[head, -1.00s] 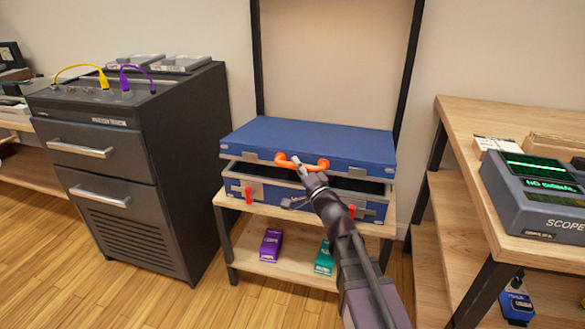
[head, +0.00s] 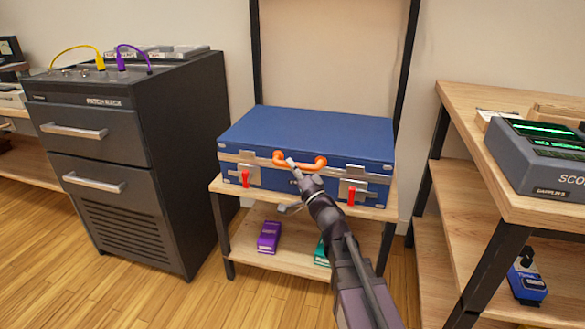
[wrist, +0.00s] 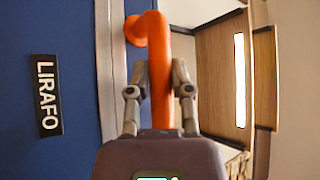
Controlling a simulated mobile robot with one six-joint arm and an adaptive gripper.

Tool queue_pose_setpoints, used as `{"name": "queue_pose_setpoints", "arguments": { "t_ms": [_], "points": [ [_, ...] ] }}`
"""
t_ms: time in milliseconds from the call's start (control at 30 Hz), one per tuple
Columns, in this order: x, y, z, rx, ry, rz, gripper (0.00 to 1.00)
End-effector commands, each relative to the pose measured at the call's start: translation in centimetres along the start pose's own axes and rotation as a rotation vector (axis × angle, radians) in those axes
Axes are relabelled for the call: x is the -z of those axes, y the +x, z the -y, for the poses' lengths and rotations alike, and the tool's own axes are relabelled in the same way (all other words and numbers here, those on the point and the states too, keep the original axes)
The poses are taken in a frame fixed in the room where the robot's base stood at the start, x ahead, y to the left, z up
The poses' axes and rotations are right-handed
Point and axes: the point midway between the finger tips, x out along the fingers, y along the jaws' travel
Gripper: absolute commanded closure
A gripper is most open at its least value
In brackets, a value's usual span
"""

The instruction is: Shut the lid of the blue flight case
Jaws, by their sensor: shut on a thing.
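The blue flight case (head: 310,135) sits on the upper shelf of a small wooden rack, its lid down against the base with no gap that I can make out. Its front carries an orange handle (head: 320,162) and red latches at left (head: 245,177) and right (head: 351,195). My gripper (head: 296,168) is at the front of the lid, shut on the orange handle. The wrist view shows the handle (wrist: 160,75) between both fingers, beside the blue lid with a LIRAFO label (wrist: 47,96). My arm hides part of the case's lower front.
A dark patch rack (head: 110,150) with drawers stands to the left. A wooden table (head: 470,140) with a scope (head: 540,155) is on the right. A purple box (head: 269,237) and a teal box (head: 321,254) lie on the lower shelf.

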Motion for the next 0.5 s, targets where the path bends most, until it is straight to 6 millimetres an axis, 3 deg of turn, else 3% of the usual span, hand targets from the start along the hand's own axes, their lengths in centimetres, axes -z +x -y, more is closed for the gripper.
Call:
{"name": "queue_pose_setpoints", "arguments": {
  "t_ms": [333,367,433,500],
  "points": [
    [0.8,-0.6,-0.5,-0.013,-0.013,-0.009,1.00],
    [0.8,-0.7,-0.5,-0.014,-0.013,-0.010,0.63],
    [0.9,-0.7,-0.5,-0.015,-0.013,-0.012,0.42],
    [1.0,-0.7,-0.5,-0.014,-0.012,-0.013,0.38]
  ]
}}
